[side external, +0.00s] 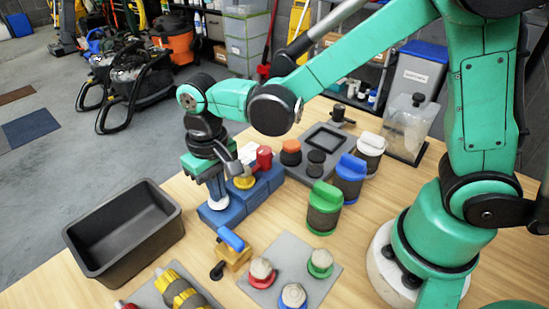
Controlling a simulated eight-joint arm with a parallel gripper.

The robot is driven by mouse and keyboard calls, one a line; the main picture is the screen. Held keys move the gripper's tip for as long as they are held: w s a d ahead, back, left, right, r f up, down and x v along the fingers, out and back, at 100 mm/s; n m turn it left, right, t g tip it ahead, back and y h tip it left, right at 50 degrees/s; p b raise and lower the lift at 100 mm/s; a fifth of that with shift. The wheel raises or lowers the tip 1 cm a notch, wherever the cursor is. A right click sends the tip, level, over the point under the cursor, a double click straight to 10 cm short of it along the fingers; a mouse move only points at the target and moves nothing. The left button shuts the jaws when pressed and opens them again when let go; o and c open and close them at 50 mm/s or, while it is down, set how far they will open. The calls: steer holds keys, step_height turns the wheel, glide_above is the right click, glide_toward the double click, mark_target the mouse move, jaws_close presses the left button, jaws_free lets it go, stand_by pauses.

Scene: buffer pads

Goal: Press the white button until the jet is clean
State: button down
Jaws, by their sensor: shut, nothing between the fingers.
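A blue block base (226,215) stands on the wooden table, left of centre. A white round part (218,204), which looks like the white button, sits on its near left end, directly below my gripper. A yellow button (244,182) and a red part (264,157) stand farther along the base. My gripper (216,196) points down over the white part with its fingers shut and empty. The fingertips are at or very close to it; I cannot tell whether they touch or press. The fingers partly hide it. I cannot make out a jet.
A black bin (96,272) stands at the left. A grey pad (318,288) with several capped jars lies in front, beside a yellow block with a blue top (231,240). Green (323,211), blue (348,183) and white (369,157) lidded containers stand right of the base.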

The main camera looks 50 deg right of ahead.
steer(key=shift+f, duration=0.45)
step_height(320, 180, up, 14)
stand_by(0.5)
steer(key=shift+d, duration=0.1)
stand_by(0.3)
steer(key=shift+s+r, duration=0.2)
steer(key=shift+r, duration=0.75)
